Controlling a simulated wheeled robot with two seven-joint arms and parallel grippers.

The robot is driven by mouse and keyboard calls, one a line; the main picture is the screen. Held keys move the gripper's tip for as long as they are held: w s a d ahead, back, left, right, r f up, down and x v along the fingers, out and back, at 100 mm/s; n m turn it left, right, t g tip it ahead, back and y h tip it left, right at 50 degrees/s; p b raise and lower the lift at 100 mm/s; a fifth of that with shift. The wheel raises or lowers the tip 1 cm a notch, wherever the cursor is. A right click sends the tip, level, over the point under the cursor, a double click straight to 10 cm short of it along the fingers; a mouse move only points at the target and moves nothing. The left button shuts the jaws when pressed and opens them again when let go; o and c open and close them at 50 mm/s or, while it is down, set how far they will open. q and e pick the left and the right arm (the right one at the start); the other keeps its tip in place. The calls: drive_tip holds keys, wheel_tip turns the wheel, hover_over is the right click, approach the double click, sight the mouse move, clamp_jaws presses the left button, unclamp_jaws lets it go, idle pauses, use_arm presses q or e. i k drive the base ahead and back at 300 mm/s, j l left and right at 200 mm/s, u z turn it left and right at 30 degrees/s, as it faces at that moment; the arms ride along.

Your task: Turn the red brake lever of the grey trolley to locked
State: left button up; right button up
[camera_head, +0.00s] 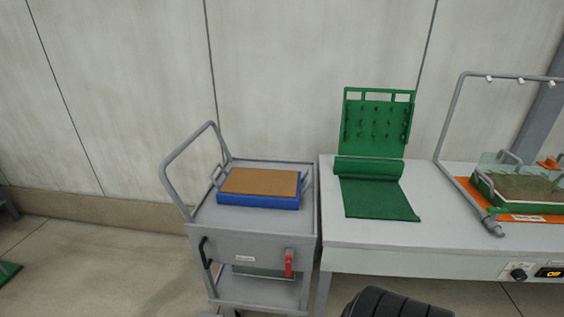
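The grey trolley (240,243) stands left of the white table. Its red brake lever (288,263) is on the right part of the trolley's front face and stands upright, roughly vertical. A small white label (244,259) is left of the lever; its text is too small to read. Neither of my grippers' fingers shows in the head view. Nothing is touching the lever.
A blue box with a brown top (258,199) sits on the trolley, which has a tall push handle (178,160) at left. The white table (400,236) is close at right, bearing a green pegboard stand (376,117) and green mat (378,199).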

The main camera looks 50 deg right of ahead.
sight(289, 252)
drive_tip(key=z, duration=1.4)
